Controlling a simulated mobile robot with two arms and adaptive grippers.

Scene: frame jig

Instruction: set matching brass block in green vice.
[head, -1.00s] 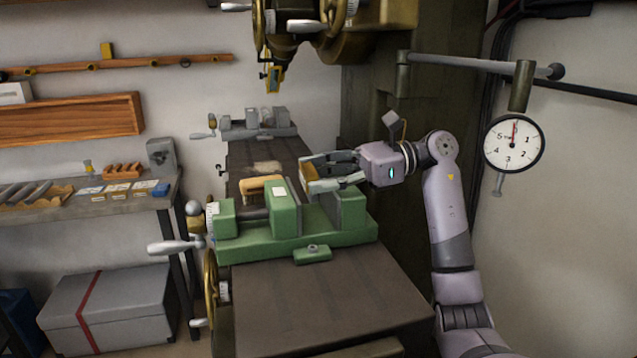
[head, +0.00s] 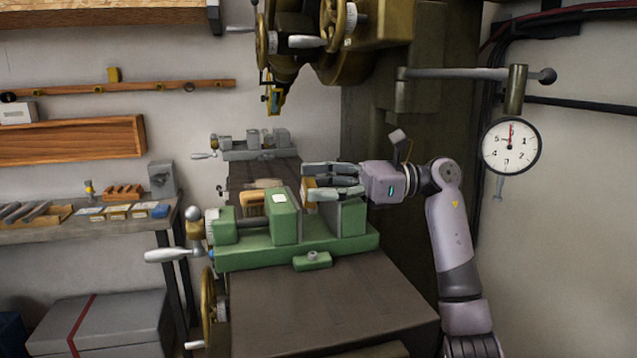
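The green vice (head: 335,254) stands on the dark machine table, its jaws apart with a gap between the left jaw (head: 285,221) and the right jaw (head: 351,217). My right gripper (head: 310,183) reaches in from the right over this gap, fingers pointing left. A small brass-coloured block (head: 309,190) shows between its fingertips, and the fingers look closed on it. The block is at about the height of the jaw tops; its lower part and any contact with the vice are hard to make out. My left gripper is not in view.
A grey vice (head: 254,145) stands farther back on the machine table (head: 320,306). A wooden-looking piece (head: 252,199) lies behind the green vice. The machine head (head: 345,35) hangs above. A dial gauge (head: 510,146) is at right. A side bench (head: 95,229) holds small parts.

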